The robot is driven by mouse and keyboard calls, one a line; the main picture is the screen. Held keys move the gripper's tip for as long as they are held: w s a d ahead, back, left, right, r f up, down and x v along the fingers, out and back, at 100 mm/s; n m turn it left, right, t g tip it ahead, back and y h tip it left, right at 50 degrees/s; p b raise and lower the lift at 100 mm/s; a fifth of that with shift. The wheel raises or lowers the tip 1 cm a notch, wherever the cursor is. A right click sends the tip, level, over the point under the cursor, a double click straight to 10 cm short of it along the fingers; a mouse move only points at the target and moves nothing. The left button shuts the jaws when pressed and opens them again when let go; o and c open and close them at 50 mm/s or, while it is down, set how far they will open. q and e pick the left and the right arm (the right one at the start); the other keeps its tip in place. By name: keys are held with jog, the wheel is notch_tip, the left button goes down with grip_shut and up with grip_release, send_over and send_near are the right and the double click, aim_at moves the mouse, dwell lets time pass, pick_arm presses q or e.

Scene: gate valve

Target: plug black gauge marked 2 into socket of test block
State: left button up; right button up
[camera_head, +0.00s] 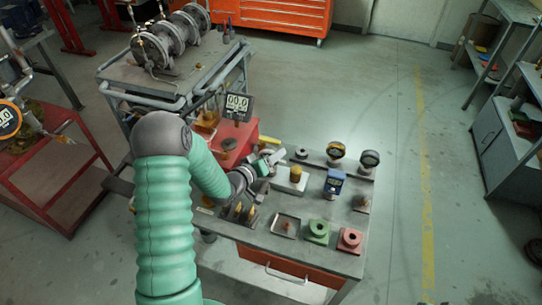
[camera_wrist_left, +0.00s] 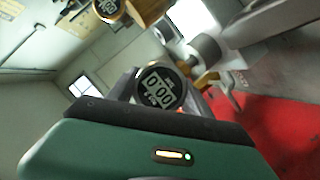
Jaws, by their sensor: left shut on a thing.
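My left gripper (camera_head: 268,160) is over the near bench, left of the white block. In the left wrist view, a round black-rimmed gauge (camera_wrist_left: 160,88) with a lit digital face sits just beyond the gripper body, and my left gripper is shut on it. The digits look like 0.00; I cannot make out a mark 2. The gauge's stem and the fingertips are hidden. A white block with a brass-coloured top (camera_head: 292,180) stands on the bench to the right of the gripper; I cannot tell whether it is the test block. My right gripper is out of view.
A red box (camera_head: 228,150) and display (camera_head: 238,106) are behind the gripper.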

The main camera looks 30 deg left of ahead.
pick_arm(q)
jog(key=shift+f+b, duration=0.45)
jog(key=shift+f, duration=0.25)
jog(key=o, duration=1.6)
jog(key=shift+o, duration=0.2)
jog(key=p+v, duration=0.6)
jog(key=v, duration=1)
jog(key=shift+s, duration=0.4)
jog(key=shift+r, duration=0.15)
